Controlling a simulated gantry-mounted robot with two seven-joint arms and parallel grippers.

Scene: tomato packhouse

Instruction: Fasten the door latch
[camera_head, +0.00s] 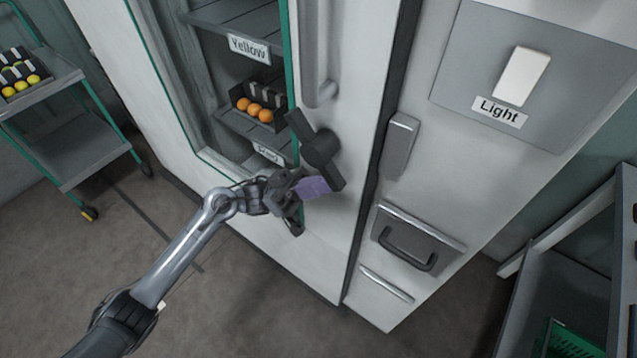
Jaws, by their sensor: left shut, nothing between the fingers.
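The white cabinet door (347,205) has a green-edged window and appears to lie flush with its frame. The dark door latch (320,150) is a knob with a lever, tilted from upper left to lower right. Its lever does not reach across the dark gap to the grey catch block (400,146) on the frame. My left gripper (296,192) is shut and empty, just below and left of the latch. A pale purple patch (315,187) shows at its fingertips; I cannot tell what it belongs to. Contact with the lever is unclear. My right gripper is out of view.
A vertical door handle (316,60) stands above the latch. A drawer with a dark pull (405,250) and a light switch (522,76) are to the right. A trolley (85,150) stands at left, a shelf (565,262) at right. The floor in front is clear.

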